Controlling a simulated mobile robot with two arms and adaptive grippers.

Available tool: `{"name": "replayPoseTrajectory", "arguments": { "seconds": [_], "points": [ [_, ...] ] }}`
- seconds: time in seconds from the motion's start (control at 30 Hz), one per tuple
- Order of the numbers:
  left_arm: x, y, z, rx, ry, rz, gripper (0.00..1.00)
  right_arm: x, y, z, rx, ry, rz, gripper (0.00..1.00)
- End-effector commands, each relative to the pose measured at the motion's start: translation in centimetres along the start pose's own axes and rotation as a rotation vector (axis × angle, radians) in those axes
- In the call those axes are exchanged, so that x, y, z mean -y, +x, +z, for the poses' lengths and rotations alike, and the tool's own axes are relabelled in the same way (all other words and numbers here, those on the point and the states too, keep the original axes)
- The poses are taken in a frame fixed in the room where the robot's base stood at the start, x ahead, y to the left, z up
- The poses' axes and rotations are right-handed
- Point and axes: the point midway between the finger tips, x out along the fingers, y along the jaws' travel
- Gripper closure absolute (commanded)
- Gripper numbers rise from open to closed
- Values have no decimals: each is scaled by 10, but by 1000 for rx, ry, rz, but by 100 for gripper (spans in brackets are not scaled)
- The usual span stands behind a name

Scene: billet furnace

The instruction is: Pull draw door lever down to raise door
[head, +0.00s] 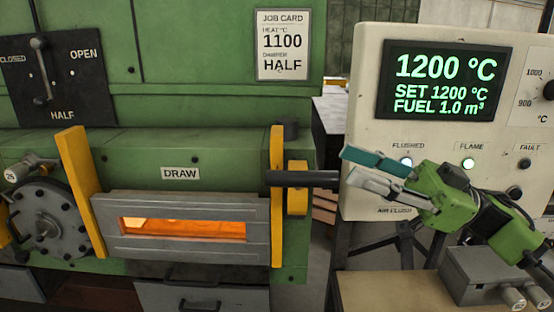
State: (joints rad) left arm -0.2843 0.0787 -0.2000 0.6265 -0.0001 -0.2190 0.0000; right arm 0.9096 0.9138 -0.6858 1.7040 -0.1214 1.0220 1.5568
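The draw door (180,204) is a grey slatted panel under the DRAW label (180,173), with orange glow showing through a long slot. Its lever (303,179) is a dark bar. It sticks out level to the right from a yellow bracket (297,200) beside the door. My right gripper (347,164) points left, just right of the lever's free end. Its teal-faced finger and silver finger are apart, with nothing seen between them. The fingertips look close to the lever end; I cannot tell whether they touch it. My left gripper is not in view.
A control panel (365,120) with a green display reading 1200 °C stands behind my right gripper. A job card (283,44) hangs on the green furnace. At left are a damper lever (42,70) and a bolted round flange (45,228). Yellow uprights (80,190) flank the door.

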Motion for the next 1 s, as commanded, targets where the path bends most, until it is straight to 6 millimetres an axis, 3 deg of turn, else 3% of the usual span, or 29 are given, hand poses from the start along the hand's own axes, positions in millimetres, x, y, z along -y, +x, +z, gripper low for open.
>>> {"name": "replayPoseTrajectory", "arguments": {
  "seconds": [0.3,0.6,1.0],
  "points": [
    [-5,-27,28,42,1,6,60,5,60,18,-5,2,-3,68],
    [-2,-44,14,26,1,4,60,9,108,39,-5,1,-1,68],
    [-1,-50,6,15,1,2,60,9,117,41,-3,0,2,68]
  ]
}}
